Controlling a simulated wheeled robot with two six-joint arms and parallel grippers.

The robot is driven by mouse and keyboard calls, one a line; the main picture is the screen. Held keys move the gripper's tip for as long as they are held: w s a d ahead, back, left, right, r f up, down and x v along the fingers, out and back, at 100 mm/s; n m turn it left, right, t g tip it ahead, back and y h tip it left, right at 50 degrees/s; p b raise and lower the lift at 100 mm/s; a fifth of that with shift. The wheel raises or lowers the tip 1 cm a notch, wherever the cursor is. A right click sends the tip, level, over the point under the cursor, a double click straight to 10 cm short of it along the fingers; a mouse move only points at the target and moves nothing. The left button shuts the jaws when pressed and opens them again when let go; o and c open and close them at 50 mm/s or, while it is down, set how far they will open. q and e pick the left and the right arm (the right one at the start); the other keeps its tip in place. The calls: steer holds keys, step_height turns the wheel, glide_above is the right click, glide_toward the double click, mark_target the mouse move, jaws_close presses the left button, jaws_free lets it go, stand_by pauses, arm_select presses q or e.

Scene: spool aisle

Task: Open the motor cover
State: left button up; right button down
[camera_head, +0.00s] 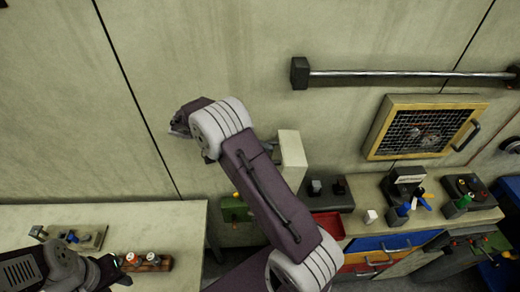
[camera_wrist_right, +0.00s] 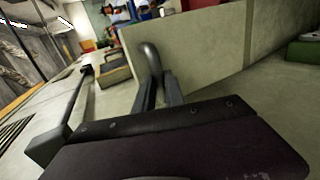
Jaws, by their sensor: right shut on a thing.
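A beige box-like panel (camera_head: 291,158) stands out from the wall at the middle of the head view, partly hidden by my right arm. It is large in the wrist view (camera_wrist_right: 200,48), with a dark curved handle (camera_wrist_right: 151,58) on its near side. My right gripper (camera_head: 271,151) is largely hidden behind its arm; in the wrist view its fingers (camera_wrist_right: 161,88) are shut on this handle. A yellow-framed mesh cover (camera_head: 375,141) with its own dark handle (camera_head: 466,135) lies against the wall at right. I cannot tell which is the motor cover. My left gripper (camera_head: 119,272) is at lower left; its jaws are unclear.
A metal bar (camera_head: 400,73) runs along the wall above the mesh cover. A bench (camera_head: 184,222) at left holds a small fixture (camera_head: 78,237). A cabinet with coloured drawers (camera_head: 390,243) and several tools stands at right. The upper left wall is bare.

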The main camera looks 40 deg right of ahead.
steer(key=shift+f, duration=0.3)
